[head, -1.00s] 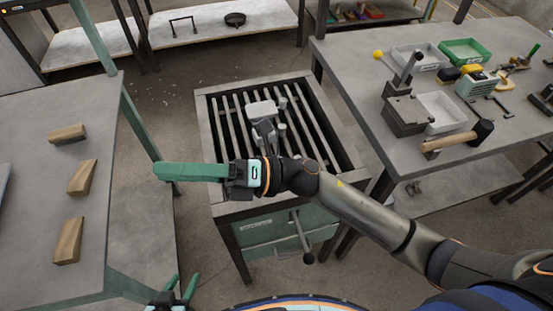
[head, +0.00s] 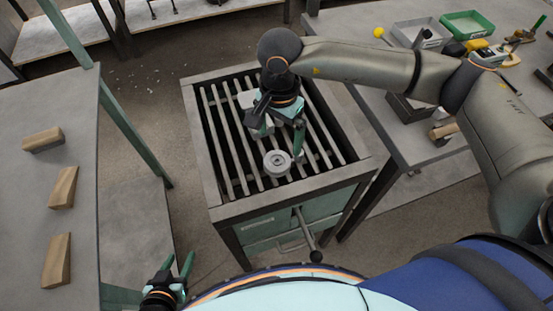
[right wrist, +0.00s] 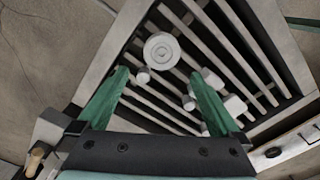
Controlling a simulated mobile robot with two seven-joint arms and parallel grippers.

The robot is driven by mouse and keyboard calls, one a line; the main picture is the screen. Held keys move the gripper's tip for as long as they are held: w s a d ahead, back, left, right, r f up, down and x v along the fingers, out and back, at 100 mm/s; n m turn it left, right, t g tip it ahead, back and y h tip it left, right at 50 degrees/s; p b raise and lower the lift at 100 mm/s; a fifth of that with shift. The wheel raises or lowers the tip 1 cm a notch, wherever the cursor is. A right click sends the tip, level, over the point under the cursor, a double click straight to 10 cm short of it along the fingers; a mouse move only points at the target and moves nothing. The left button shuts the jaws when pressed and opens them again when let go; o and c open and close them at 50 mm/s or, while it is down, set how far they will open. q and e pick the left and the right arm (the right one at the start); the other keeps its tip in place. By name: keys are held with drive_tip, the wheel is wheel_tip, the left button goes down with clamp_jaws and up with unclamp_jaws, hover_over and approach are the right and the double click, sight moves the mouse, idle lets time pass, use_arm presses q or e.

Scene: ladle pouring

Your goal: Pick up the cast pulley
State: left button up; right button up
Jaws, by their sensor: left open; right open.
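The cast pulley (head: 277,163) is a round, light grey disc with a raised hub, lying on the bars of the grate table (head: 214,195). In the right wrist view the pulley (right wrist: 161,50) shows near the top, just beyond and between the fingertips. My right gripper (head: 281,147) points down over the grate, open and empty, beside the pulley. Its green fingers (right wrist: 160,74) stand wide apart in the right wrist view, and I cannot tell their height above the bars. My left gripper (head: 177,263) is open and empty at the bottom, far from the pulley.
Other grey cast pieces (right wrist: 235,105) lie on the grate near the right gripper. A lever (head: 306,232) sticks out at the table's front. The left bench (head: 75,220) holds wooden wedges (head: 57,260). The right bench (head: 380,140) carries bins and tools.

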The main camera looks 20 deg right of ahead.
sight(278, 160)
wheel_tip(278, 160, down, 9)
drive_tip(key=shift+w+a+f+p, duration=0.1)
drive_tip(key=shift+a+f+p, duration=0.1)
drive_tip(key=shift+p, duration=0.45)
drive_tip(key=shift+d, duration=0.1)
drive_tip(key=shift+c, duration=0.2)
drive_tip(key=c, duration=1.3)
drive_tip(key=shift+r, duration=0.1)
